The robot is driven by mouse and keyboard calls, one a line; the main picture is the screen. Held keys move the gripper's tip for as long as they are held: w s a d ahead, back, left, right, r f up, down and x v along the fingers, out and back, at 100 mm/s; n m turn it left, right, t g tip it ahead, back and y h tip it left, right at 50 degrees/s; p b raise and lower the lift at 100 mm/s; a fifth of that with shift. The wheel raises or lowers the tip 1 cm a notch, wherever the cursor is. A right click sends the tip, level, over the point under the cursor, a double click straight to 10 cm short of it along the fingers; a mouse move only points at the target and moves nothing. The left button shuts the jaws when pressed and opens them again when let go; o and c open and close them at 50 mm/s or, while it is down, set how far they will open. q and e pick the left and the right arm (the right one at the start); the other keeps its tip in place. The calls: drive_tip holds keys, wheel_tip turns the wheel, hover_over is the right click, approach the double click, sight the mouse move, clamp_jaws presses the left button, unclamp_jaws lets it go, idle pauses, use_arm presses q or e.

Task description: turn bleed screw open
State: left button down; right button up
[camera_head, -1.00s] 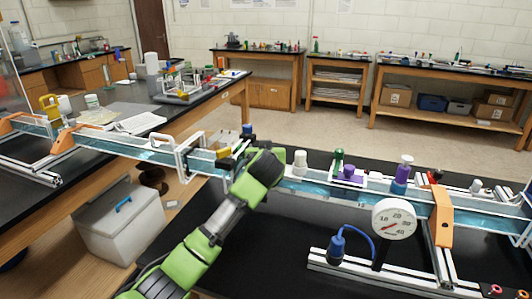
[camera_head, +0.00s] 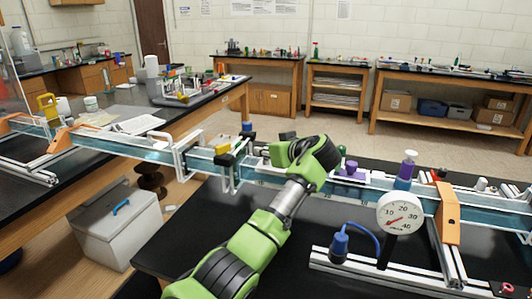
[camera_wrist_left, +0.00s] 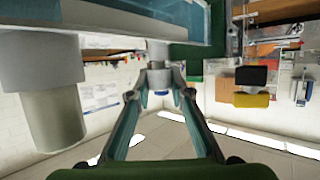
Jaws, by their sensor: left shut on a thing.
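My left gripper (camera_wrist_left: 158,72) is shut on a small pale stem (camera_wrist_left: 158,48), which I take for the bleed screw. The stem stands out from the clear blue-tinted channel, which the wrist view shows upside down. A wider grey-white cylinder (camera_wrist_left: 45,95) sits beside it at the left in that view. In the head view my green left arm covers the held stem and part of the flume (camera_head: 150,150). The fingertips are hidden there too. My right gripper is not in view.
A purple knob (camera_head: 351,167) and a purple-and-blue bottle-like fitting (camera_head: 405,170) stand on the flume right of my arm. A round dial gauge (camera_head: 400,213) and a blue bulb (camera_head: 340,243) are in front. A yellow-and-black part (camera_head: 223,154) is to the left.

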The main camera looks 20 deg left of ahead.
use_arm(q)
drive_tip(key=shift+f, duration=0.1)
drive_tip(key=c, duration=1.8)
unclamp_jaws()
drive_tip(key=shift+d, duration=0.1)
drive_tip(key=v, duration=1.1)
drive_tip(key=shift+s+d+r, duration=0.2)
drive_tip(key=shift+s+r, duration=0.05)
